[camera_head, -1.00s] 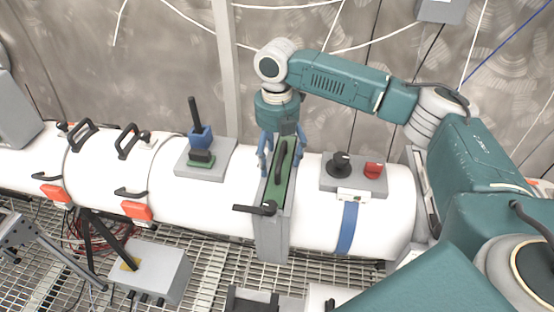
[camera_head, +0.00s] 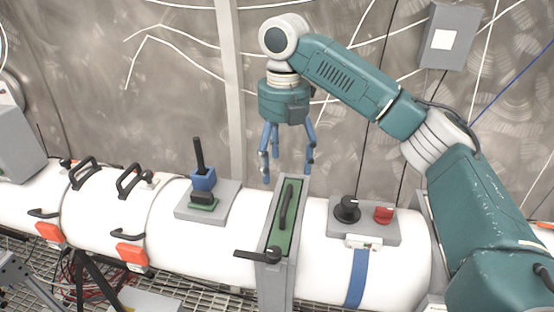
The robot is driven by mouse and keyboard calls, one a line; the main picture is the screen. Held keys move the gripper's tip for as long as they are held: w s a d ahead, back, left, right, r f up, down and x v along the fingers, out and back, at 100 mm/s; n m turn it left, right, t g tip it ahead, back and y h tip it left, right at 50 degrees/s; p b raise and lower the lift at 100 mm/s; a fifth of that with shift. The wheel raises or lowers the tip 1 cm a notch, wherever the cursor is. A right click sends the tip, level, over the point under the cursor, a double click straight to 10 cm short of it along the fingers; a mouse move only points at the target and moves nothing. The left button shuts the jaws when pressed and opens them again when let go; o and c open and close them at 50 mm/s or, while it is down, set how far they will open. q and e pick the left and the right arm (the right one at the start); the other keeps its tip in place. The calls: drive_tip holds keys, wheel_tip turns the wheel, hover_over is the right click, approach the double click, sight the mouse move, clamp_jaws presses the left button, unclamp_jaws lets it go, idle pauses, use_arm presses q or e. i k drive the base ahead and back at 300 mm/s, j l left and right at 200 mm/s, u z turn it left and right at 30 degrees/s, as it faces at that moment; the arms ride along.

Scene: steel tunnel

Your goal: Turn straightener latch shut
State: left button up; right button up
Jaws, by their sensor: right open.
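A grey upright frame (camera_head: 270,215) spans the white tube and holds a green plate (camera_head: 291,228) with a long black handle (camera_head: 286,206). A black lever (camera_head: 257,255) sits at the front of the frame. It points left, roughly level, and looks like the latch. My right gripper (camera_head: 288,174), with blue fingers, is open and empty. It hangs fingers down above the far end of the frame, apart from the lever. My left gripper is not in view.
The white tube (camera_head: 350,276) runs across the view. On it are a grey box with black and red knobs (camera_head: 364,220), a blue lever block (camera_head: 203,179), black handles (camera_head: 131,181) and orange clasps (camera_head: 131,252). Free room lies above the tube before the metal wall (camera_head: 180,90).

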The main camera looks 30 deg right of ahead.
sight(272, 255)
drive_tip(key=k+j, duration=1.2)
drive_tip(key=j, duration=0.15)
